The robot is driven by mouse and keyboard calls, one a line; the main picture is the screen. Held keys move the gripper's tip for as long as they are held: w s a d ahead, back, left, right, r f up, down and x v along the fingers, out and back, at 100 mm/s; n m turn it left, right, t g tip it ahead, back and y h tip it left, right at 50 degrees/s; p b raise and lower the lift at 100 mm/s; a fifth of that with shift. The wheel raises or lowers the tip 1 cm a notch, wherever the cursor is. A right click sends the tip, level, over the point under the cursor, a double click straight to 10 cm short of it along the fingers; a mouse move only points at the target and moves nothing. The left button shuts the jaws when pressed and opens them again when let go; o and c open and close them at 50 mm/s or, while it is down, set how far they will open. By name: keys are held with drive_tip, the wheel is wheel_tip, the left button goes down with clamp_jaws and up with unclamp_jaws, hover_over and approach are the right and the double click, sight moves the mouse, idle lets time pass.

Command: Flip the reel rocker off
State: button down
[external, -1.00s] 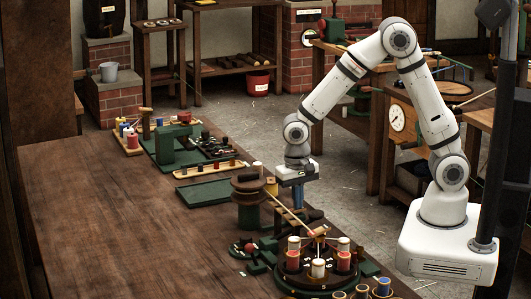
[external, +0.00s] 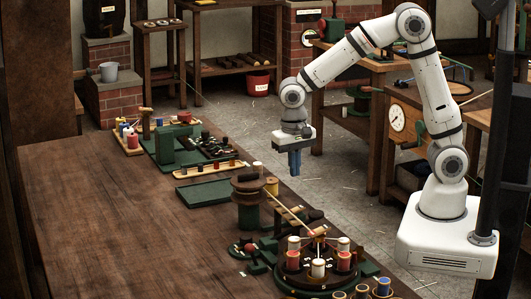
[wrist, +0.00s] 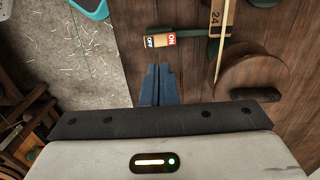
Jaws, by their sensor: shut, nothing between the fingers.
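The reel rocker (wrist: 160,41) shows near the top middle of the wrist view, beside the bench edge. It is a small switch with a red ON end at the right and a pale OFF end at the left; which end is pressed down I cannot tell. My gripper (wrist: 157,70) is shut and empty, its blue fingertips just below the rocker in the wrist view and apart from it. In the external view my gripper (external: 295,172) hangs pointing down, above and beyond the bench's right edge. The rocker is too small to make out surely there.
The brown bench (external: 100,215) has free room at the left. A dark turntable (external: 290,270) with several spools stands at its near end. A round wooden-topped green post (external: 248,198) and a thin pale stick (external: 285,207) stand close to the rocker. The grey floor (wrist: 70,60) lies beyond the edge.

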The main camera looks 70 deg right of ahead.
sight(299, 207)
drive_tip(key=shift+w+r, duration=0.1)
drive_tip(key=shift+r, duration=1.8)
drive_tip(key=shift+a, duration=0.1)
drive_tip(key=shift+w+a+g+h, duration=0.65)
drive_tip(key=shift+a+g+h, duration=0.05)
drive_tip(key=x, duration=1.4)
